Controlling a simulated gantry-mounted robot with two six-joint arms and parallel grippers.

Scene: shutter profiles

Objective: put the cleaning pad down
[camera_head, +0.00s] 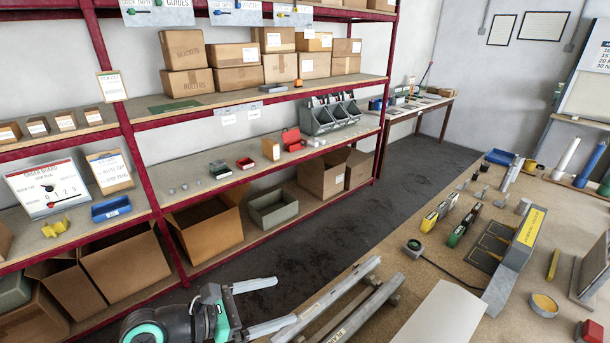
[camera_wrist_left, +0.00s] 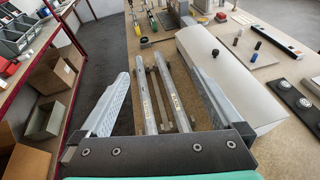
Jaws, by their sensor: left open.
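My left gripper (camera_head: 286,300) is at the bottom of the head view, by the near left edge of the workbench. Its two grey fingers are wide apart with nothing between them. In the left wrist view the open fingers (camera_wrist_left: 157,72) frame two metal profiles (camera_wrist_left: 160,95) lying beyond them. I cannot identify the cleaning pad with certainty. A flat dark green piece (camera_head: 175,106) lies on the upper shelf and may be a pad. My right gripper is not in view.
The workbench (camera_head: 405,270) holds the profiles (camera_head: 345,305), a white cover (camera_head: 450,315), yellow and green tools (camera_head: 462,225) and a grey-yellow block (camera_head: 515,260). The red-framed shelf (camera_head: 140,170) carries boxes and bins. Dark floor (camera_head: 330,235) lies between shelf and bench.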

